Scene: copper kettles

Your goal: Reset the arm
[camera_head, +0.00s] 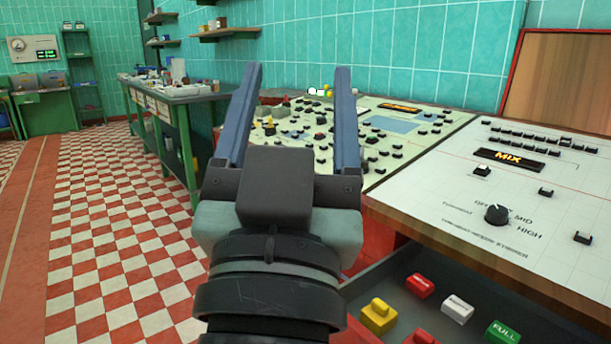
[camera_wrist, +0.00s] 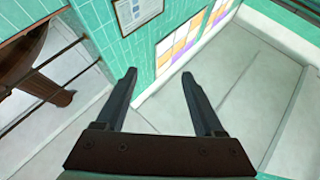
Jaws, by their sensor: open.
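My gripper (camera_head: 299,82) is raised in the middle of the head view, its two blue-grey fingers spread apart and pointing up and away. Nothing is between the fingers. In the wrist view the gripper (camera_wrist: 158,80) is also open and empty, with a teal tiled wall and pale grey panels beyond it. The gripper touches nothing that I can see. My arm's wrist rises from the bottom of the head view and hides part of the floor and the console behind it.
A console with a MIX panel (camera_head: 465,195) stands close on the right. Below it an open drawer (camera_head: 480,283) holds coloured blocks. A second panel (camera_head: 392,123) with many small knobs lies behind. A green workbench (camera_head: 180,97) stands back left. The checkered floor (camera_head: 120,220) at left is clear.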

